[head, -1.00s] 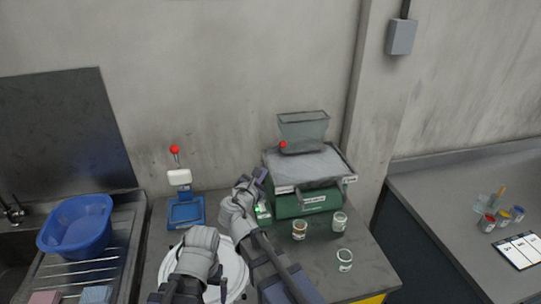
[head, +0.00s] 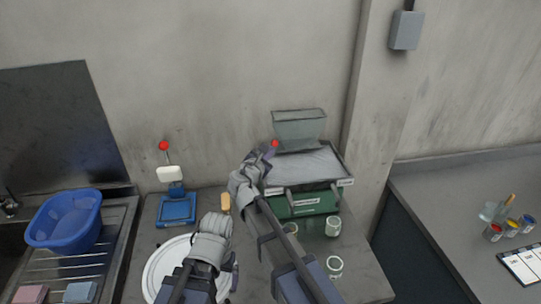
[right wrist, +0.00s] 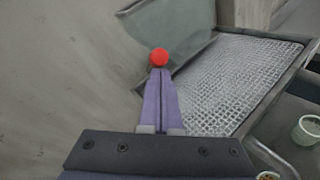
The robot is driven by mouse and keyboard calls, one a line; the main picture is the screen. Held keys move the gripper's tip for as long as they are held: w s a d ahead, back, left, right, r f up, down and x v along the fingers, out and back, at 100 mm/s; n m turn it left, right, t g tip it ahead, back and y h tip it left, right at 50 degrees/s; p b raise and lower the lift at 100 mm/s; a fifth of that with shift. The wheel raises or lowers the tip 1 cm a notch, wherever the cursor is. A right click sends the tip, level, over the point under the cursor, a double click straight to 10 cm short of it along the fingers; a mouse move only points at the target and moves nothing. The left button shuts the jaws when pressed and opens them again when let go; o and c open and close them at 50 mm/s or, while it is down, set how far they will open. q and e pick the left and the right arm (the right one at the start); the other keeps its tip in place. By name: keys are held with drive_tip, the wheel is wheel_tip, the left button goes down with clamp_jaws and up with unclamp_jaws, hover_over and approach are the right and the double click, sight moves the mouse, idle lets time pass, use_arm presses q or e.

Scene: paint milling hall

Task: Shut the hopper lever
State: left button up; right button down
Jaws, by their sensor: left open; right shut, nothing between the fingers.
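The hopper (head: 300,132) is a grey-green box above the green mill (head: 312,207). Its lever ends in a red ball knob (head: 275,143) at the hopper's lower left; the knob also shows in the right wrist view (right wrist: 159,57). My right gripper (head: 266,154) is shut and empty, its purple fingers (right wrist: 159,80) together with their tips right at the knob. I cannot tell whether they touch it. The lever's rod is hidden behind the fingers. My left gripper (head: 233,278) is open, low over the bench by the white round lid.
A mesh tray (head: 312,166) lies on the mill below the hopper. Glass jars (head: 333,226) stand in front. A blue device with another red knob (head: 163,146) stands left. The white round lid (head: 160,268) lies at the bench front; a blue basin (head: 65,220) is far left.

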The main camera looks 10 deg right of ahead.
drive_tip(key=shift+a, duration=0.2)
drive_tip(key=w+r+n+g+p, duration=0.1)
drive_tip(key=w+r+g+p, duration=0.1)
drive_tip(key=w+r+p, duration=0.6)
drive_tip(key=shift+w+g+y+p, duration=0.35)
drive_tip(key=shift+w+p, duration=0.8)
drive_tip(key=shift+p, duration=1.2)
drive_tip(key=shift+d, duration=0.1)
drive_tip(key=shift+w+r, duration=0.1)
